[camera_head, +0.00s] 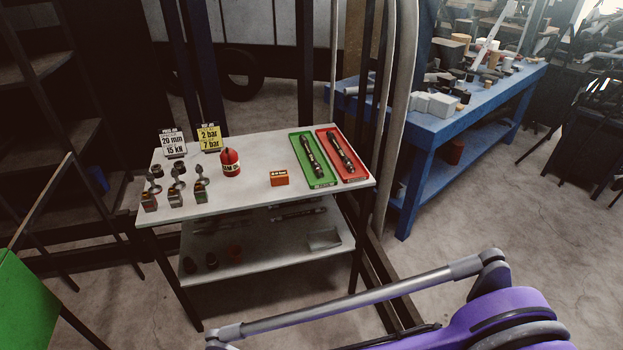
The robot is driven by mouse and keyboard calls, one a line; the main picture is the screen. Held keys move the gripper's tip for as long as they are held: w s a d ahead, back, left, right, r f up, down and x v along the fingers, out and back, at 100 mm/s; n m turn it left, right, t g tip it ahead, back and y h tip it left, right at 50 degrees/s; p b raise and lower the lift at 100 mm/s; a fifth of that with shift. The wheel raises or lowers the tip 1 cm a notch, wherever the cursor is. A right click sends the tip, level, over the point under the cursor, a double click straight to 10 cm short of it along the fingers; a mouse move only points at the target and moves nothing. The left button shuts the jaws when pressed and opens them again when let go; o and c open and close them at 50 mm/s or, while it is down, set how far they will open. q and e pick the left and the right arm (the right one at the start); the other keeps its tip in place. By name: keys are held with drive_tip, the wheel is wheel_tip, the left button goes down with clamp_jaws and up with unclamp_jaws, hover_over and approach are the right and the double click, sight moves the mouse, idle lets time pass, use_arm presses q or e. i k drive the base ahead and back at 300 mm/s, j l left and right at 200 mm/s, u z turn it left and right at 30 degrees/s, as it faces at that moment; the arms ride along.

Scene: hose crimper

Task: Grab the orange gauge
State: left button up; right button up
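A small orange block with a pale printed label on its front (279,178), the one clearly orange thing on the table's top, sits right of the centre; I take it as the gauge. It stands alone on the white tabletop (250,200), left of a green tray. Neither gripper shows. A grey and purple arm of mine crosses the lower right, in front of the table, and its far end runs out at the bottom edge.
Beside the block are a red bottle (230,162), a green tray (306,178) and red tray (356,175) holding dark tools, sign cards (209,138), and several small fittings. A blue workbench (430,130) stands behind right. The tabletop's front middle is clear.

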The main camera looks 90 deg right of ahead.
sight(279, 178)
drive_tip(key=z, duration=2.95)
drive_tip(key=i+j+z, duration=0.25)
drive_tip(key=i, duration=0.3)
drive_tip(key=i+j+z, duration=0.25)
drive_tip(key=i, duration=0.3)
drive_tip(key=i+j+z, duration=0.25)
drive_tip(key=i+j, duration=0.15)
drive_tip(key=i, duration=0.1)
